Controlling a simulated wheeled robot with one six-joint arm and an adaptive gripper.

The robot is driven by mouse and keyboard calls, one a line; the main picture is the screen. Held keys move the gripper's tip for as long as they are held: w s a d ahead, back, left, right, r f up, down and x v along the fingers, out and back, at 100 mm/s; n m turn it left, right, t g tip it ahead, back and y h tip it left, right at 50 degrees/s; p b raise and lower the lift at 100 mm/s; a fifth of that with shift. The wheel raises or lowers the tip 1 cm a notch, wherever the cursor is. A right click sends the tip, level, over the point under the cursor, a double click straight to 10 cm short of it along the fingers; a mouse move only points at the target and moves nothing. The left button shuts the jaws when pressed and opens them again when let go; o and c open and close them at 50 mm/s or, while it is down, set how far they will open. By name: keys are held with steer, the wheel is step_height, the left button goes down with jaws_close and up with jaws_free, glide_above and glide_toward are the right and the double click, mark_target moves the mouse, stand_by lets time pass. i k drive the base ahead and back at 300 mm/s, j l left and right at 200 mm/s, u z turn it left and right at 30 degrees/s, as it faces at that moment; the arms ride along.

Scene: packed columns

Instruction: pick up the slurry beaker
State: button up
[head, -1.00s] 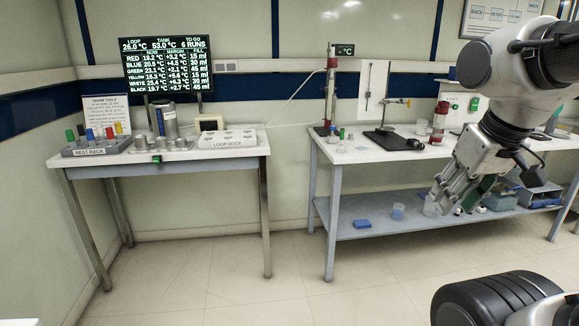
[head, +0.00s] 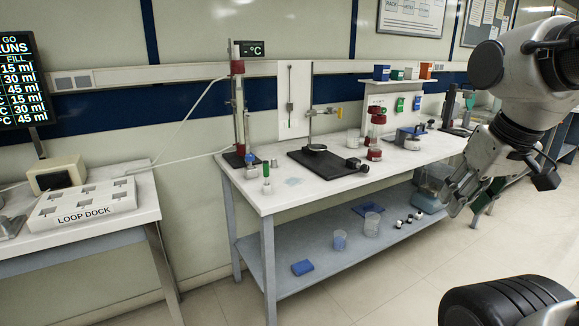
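Several clear beakers show in the head view, and no label tells which is the slurry beaker. One beaker (head: 354,138) stands upright on the white bench top beside the red-banded column. A beaker with bluish contents (head: 340,240) stands on the lower shelf. A larger, clear beaker (head: 371,224) stands right of it on the same shelf. My gripper (head: 453,202) points down at the right, in front of the bench's right part and apart from the beakers in the picture. Its fingers look spread, with nothing seen between them.
The white bench (head: 262,203) carries a stand with a dark base (head: 318,168) and a tall column (head: 239,110). A blue block (head: 302,267) and small bottles are on the lower shelf (head: 300,250). The loop dock (head: 85,207) is at left. Floor in front is clear.

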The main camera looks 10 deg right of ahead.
mark_target(353, 135)
steer(key=i+l+z, duration=0.25)
steer(key=i, duration=0.2)
steer(key=i+z, duration=0.25)
steer(key=i, duration=0.25)
steer(key=i+l+u, duration=0.85)
steer(key=l, duration=0.15)
steer(key=i+l+u, duration=0.15)
steer(key=l, duration=0.2)
steer(key=l+u, duration=0.15)
steer(key=l, duration=0.15)
steer(key=i+l+u, duration=0.15)
steer(key=l, duration=0.25)
